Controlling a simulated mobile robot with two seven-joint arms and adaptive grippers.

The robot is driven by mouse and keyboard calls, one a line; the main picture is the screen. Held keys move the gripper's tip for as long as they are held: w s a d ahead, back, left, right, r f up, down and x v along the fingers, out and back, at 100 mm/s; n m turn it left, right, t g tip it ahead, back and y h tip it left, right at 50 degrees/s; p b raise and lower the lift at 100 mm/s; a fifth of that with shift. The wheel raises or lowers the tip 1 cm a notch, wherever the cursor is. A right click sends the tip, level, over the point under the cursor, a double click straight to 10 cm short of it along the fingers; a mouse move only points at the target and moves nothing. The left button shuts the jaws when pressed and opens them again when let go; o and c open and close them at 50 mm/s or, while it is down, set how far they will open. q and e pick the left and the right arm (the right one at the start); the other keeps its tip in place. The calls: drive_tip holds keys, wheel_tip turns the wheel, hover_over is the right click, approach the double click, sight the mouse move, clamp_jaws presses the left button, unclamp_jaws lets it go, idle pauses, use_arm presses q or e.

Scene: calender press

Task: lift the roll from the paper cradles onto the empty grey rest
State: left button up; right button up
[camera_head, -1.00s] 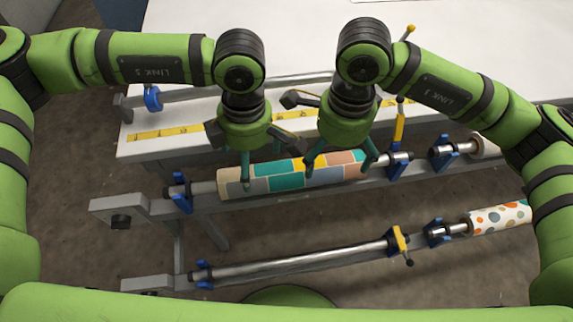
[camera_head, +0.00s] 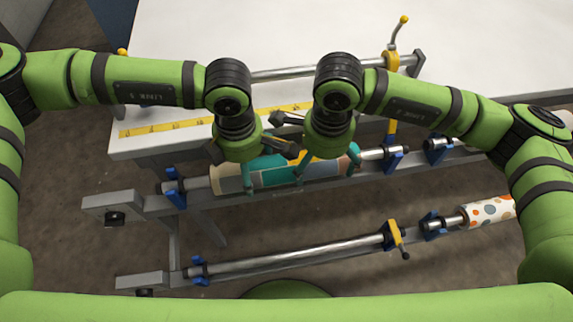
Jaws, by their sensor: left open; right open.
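The roll (camera_head: 275,178), patterned in teal, orange and tan blocks, lies on a steel shaft between blue cradles (camera_head: 174,187) on the middle grey rail. My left gripper (camera_head: 264,165) is open over the left half of the roll. My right gripper (camera_head: 327,163) is open over its right half. Their fingers reach down at the roll and hide parts of it; I cannot tell whether they touch it. Which part is the empty grey rest is not clear from this view.
A white table (camera_head: 240,50) with a yellow measuring strip (camera_head: 170,128) and a steel bar (camera_head: 300,72) stands behind. A bare steel shaft (camera_head: 300,252) lies on the lower rail in front. A dotted roll (camera_head: 488,212) is at the right.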

use_arm(q)
drive_tip(key=shift+f, duration=0.75)
use_arm(e)
drive_tip(key=shift+f, duration=0.8)
use_arm(q)
drive_tip(key=c, duration=1.4)
use_arm(e)
drive_tip(key=c, duration=1.4)
use_arm(q)
drive_tip(key=shift+r, duration=0.1)
use_arm(e)
drive_tip(key=shift+r, duration=0.1)
